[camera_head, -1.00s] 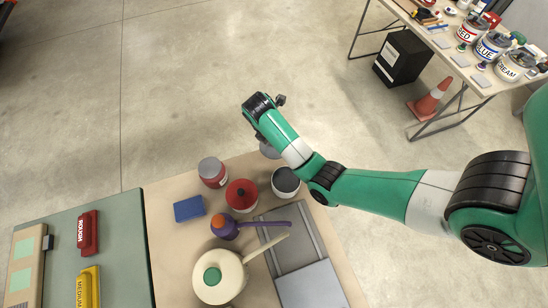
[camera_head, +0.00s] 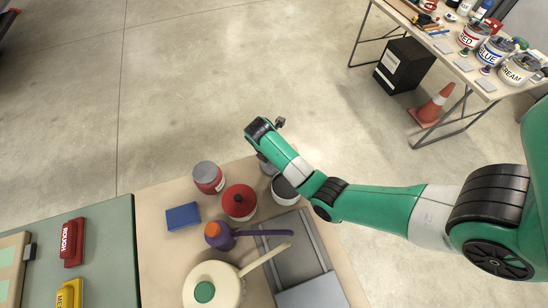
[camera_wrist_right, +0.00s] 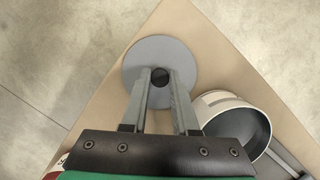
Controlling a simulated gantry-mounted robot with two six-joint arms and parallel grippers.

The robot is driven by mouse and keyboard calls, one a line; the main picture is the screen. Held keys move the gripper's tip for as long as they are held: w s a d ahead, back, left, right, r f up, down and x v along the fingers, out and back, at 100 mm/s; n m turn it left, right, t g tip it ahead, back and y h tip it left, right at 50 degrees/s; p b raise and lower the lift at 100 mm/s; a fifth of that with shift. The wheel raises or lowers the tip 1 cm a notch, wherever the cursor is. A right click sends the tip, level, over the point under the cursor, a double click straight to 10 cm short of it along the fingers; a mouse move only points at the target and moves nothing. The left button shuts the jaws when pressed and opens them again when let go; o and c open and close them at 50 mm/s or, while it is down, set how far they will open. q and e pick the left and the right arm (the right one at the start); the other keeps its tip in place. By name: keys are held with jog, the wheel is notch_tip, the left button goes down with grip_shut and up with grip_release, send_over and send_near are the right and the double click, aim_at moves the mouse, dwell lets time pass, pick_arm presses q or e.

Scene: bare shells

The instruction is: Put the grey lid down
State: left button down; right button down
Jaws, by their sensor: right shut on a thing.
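The grey lid (camera_wrist_right: 186,57) is a flat round disc with a black knob (camera_wrist_right: 160,77), over the far corner of the beige table in the right wrist view. My right gripper (camera_wrist_right: 160,80) is shut on the knob. I cannot tell whether the lid touches the table or hangs just above it. In the head view a small part of the grey lid (camera_head: 264,166) shows beside my wrist; my arm hides the rest. The open white pot (camera_wrist_right: 237,124) stands to the right of the lid, close beside it. My left gripper is in neither view.
On the beige table (camera_head: 160,245) stand a red-and-grey can (camera_head: 208,178), a red-lidded pot (camera_head: 239,203), a blue block (camera_head: 183,216), a purple pan (camera_head: 222,240) and a cream pan (camera_head: 225,285). A grey tray (camera_head: 300,262) lies right of them. The table edge is close to the lid.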

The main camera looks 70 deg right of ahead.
jog(key=c, duration=0.7)
grip_release()
jog(key=shift+r+p, duration=0.4)
jog(key=p+v, duration=0.2)
jog(key=v, duration=0.4)
notch_tip(320, 180, up, 5)
jog(key=p, duration=0.6)
send_over(271, 166)
jog(key=a, duration=0.2)
jog(key=shift+d+r, duration=0.15)
